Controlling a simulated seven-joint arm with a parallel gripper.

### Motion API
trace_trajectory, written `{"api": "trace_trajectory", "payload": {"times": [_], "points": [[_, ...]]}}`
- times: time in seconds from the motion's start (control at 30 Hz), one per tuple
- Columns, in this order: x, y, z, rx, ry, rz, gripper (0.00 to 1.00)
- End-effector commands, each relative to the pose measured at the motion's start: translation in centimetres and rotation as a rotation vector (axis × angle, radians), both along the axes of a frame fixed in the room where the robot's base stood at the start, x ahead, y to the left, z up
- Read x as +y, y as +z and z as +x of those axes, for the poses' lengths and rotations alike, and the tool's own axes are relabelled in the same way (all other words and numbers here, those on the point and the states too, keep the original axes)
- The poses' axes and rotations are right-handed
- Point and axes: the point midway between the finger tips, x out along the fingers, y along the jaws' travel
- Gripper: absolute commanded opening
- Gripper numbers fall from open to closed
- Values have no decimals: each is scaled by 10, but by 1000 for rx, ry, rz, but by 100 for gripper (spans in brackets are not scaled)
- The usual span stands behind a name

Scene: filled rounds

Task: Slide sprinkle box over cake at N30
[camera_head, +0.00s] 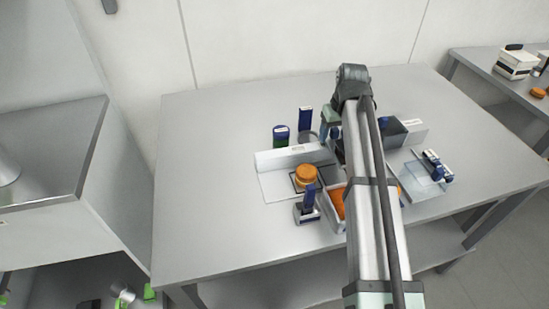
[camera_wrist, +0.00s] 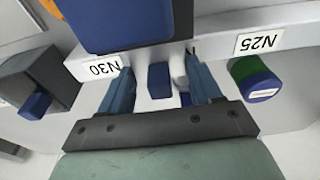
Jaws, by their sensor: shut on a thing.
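My gripper (camera_head: 331,122) reaches down behind the pale rail, partly covered by my arm. In the wrist view my gripper (camera_wrist: 160,62) is shut on a blue thing. A small blue block (camera_wrist: 160,80) shows between its fingers and a large blue shape (camera_wrist: 120,25) lies just beyond them; I cannot tell which one is held, or whether it is the sprinkle box. The N30 label (camera_wrist: 106,67) is beside the left finger. A round orange cake (camera_head: 306,172) stands in front of the rail in the head view; its label cannot be read there.
The pale rail (camera_head: 280,160) stands behind the cake. A blue upright piece (camera_head: 305,117) and a green-and-blue cylinder (camera_head: 281,136) stand behind it. A blue-handled stand (camera_head: 306,213) and an orange-filled tray (camera_head: 338,205) are in front. The N25 label (camera_wrist: 257,43) is at right. The table's left is clear.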

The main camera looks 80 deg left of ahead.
Motion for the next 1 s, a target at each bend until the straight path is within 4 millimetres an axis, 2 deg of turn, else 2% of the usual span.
{"api": "trace_trajectory", "payload": {"times": [1.0], "points": [[0, 0, 58, -1, -3, 0, 47]]}}
